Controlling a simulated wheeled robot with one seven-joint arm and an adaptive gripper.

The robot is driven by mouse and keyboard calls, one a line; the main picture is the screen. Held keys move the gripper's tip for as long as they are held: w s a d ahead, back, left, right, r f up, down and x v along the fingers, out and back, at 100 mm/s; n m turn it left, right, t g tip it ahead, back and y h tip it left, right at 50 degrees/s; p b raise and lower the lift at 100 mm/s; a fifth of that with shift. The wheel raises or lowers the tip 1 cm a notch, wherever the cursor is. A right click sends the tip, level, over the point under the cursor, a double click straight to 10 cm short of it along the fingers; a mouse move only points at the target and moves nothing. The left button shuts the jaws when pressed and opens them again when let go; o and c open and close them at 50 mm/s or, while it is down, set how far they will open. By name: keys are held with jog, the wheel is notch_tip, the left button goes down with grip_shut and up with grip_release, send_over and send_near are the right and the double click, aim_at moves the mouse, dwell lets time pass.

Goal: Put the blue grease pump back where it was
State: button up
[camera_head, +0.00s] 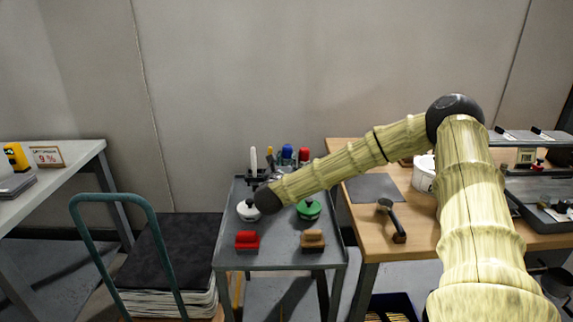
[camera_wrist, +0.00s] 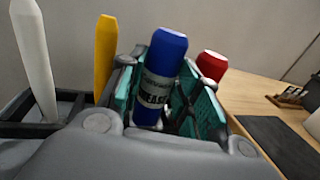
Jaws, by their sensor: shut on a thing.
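The blue grease pump (camera_wrist: 163,58) stands nearly upright, slightly tilted, between the teal finger pads of my gripper (camera_wrist: 165,102) in the wrist view. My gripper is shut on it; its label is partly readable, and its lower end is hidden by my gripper. In the head view the blue grease pump (camera_head: 287,151) shows at the back of the grey cart (camera_head: 276,262), with my arm's end in front of it. I cannot tell whether its base rests on anything. A red-capped container (camera_wrist: 212,65) stands just behind and right of it, and also shows in the head view (camera_head: 304,155).
A dark rack (camera_wrist: 70,104) beside my gripper holds a white stick (camera_wrist: 33,55) and a yellow stick (camera_wrist: 105,50). White (camera_head: 248,210) and green (camera_head: 309,208) lidded pots and red (camera_head: 247,240) and brown (camera_head: 312,239) blocks sit on the cart. A wooden table (camera_head: 408,215) stands right.

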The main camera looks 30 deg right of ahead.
jog(key=shift+f, duration=0.45)
jog(key=o, duration=0.7)
jog(key=shift+o, duration=0.2)
jog(key=b+v, duration=0.1)
jog(key=v, duration=1.1)
jog(key=shift+s, duration=0.1)
